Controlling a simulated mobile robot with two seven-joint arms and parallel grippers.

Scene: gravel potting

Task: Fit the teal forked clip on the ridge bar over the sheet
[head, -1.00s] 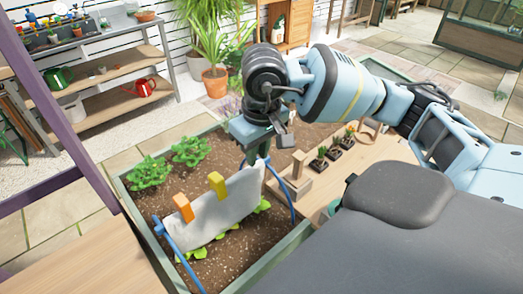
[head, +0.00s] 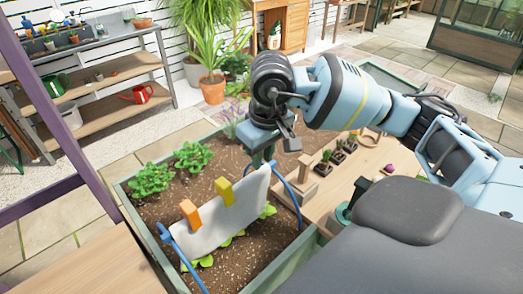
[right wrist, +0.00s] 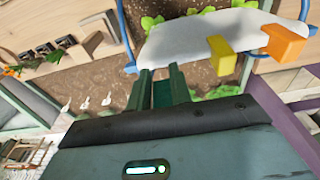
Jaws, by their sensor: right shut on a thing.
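A pale grey sheet (head: 225,218) hangs over a blue-ended ridge bar above the soil bed. An orange clip (head: 190,213) and a yellow clip (head: 224,190) sit on its top edge. My right gripper (head: 262,158) is at the sheet's right end, beside the blue hoop there. In the right wrist view, its fingers (right wrist: 160,74) are shut on the teal forked clip (right wrist: 162,95), which is mostly hidden between them. The sheet (right wrist: 190,42) lies just beyond the fingertips; I cannot tell whether the clip touches it. My left gripper is not in view.
Blue hoops (head: 175,247) stand at both ends of the sheet. Leafy plants (head: 152,178) grow in the bed behind it. A wooden block holder (head: 300,182) and small potted cacti (head: 338,156) stand on the table to the right. The planter's rim (head: 275,263) borders the near side.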

